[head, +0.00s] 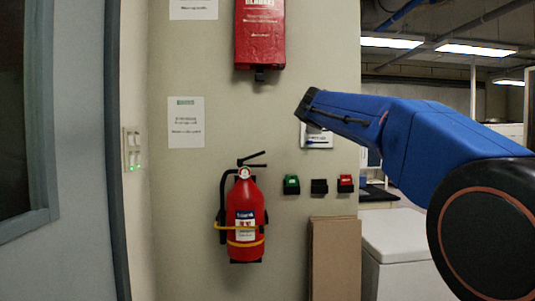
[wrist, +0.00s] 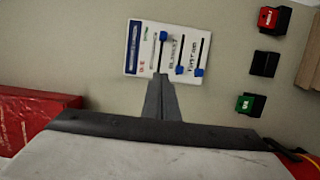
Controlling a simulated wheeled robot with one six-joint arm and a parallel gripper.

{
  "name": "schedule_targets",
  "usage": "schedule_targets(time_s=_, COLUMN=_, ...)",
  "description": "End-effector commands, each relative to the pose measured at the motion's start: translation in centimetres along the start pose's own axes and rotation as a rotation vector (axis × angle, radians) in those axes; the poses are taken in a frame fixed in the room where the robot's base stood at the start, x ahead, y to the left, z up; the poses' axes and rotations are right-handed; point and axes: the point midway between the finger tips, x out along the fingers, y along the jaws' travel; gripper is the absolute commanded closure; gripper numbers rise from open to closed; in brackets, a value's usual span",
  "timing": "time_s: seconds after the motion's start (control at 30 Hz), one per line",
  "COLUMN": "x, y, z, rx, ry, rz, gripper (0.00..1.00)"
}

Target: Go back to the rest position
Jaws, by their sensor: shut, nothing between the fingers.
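In the wrist view my gripper (wrist: 161,77) is shut, with its narrow grey fingers together and nothing between them. Its tip overlaps the lower edge of a white panel (wrist: 135,48) with dark lines and blue knobs; I cannot tell whether it touches. In the head view my blue arm reaches in from the right in front of the wall, partly covering the white panel (head: 318,141). The gripper fingers cannot be made out in the head view.
Green (head: 291,184), black (head: 319,187) and red (head: 345,183) buttons are on the wall. A red extinguisher (head: 245,204) hangs to their left, a red box (head: 260,33) above. Brown boards (head: 334,258) and a white cabinet (head: 396,236) stand below my arm.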

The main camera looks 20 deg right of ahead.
Motion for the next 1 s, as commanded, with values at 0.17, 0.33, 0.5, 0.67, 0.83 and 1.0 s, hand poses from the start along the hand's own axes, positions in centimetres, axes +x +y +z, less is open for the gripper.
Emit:
schedule_targets(time_s=0.17, x=-0.5, y=-0.5, z=0.1, rx=0.017, ry=-0.001, rz=-0.012, gripper=1.00)
schedule_targets(time_s=0.33, x=-4.0, y=-5.1, z=0.7, rx=0.143, ry=-0.013, rz=-0.111, gripper=1.00)
schedule_targets(time_s=0.5, x=-10.1, y=-13.5, z=1.4, rx=0.347, ry=-0.048, rz=-0.287, gripper=1.00)
schedule_targets(time_s=0.67, x=-16.1, y=-21.4, z=1.9, rx=0.513, ry=-0.096, rz=-0.450, gripper=1.00)
schedule_targets(time_s=0.83, x=-22.7, y=-29.6, z=2.5, rx=0.665, ry=-0.161, rz=-0.618, gripper=1.00)
schedule_targets(time_s=1.0, x=-29.7, y=-37.5, z=2.9, rx=0.800, ry=-0.239, rz=-0.784, gripper=1.00)
